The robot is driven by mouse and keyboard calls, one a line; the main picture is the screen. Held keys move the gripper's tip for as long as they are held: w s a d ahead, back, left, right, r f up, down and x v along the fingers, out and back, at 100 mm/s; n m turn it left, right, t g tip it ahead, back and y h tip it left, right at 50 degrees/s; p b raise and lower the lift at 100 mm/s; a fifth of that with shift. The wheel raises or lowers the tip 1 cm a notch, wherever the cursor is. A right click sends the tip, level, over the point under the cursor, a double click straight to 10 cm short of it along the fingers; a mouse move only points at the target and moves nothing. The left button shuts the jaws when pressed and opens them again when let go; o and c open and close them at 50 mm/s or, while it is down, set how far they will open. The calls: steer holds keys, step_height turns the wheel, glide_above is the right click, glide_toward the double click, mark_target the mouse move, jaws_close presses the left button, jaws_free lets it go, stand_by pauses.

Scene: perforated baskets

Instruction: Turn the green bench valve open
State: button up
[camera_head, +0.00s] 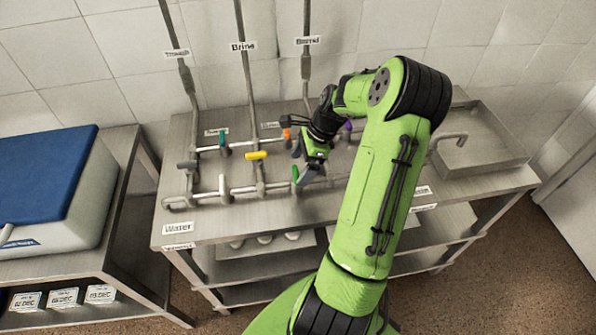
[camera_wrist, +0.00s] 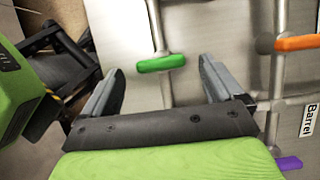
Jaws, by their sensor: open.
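The green valve handle (camera_wrist: 162,63) sits on a grey pipe of the bench and lies roughly crosswise to that pipe in the wrist view. In the head view the green handle (camera_head: 295,173) shows as a small upright strip, just left of my gripper. My gripper (camera_head: 307,178) is open and points down at the bench. In the wrist view its two fingers (camera_wrist: 162,76) stand to the left and right of the green handle, with a gap on both sides. Nothing is held. I cannot tell how far above the handle the fingertips are.
An orange handle (camera_wrist: 298,42) and a purple handle (camera_wrist: 289,163) lie right of the gripper in the wrist view. Yellow (camera_head: 257,155), white (camera_head: 222,185) and teal (camera_head: 222,140) handles stand left in the head view. A sink (camera_head: 490,140) is at right.

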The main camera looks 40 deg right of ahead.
steer(key=shift+x, duration=1.1)
steer(key=c, duration=1)
steer(key=shift+r, duration=0.1)
steer(key=shift+c, duration=0.2)
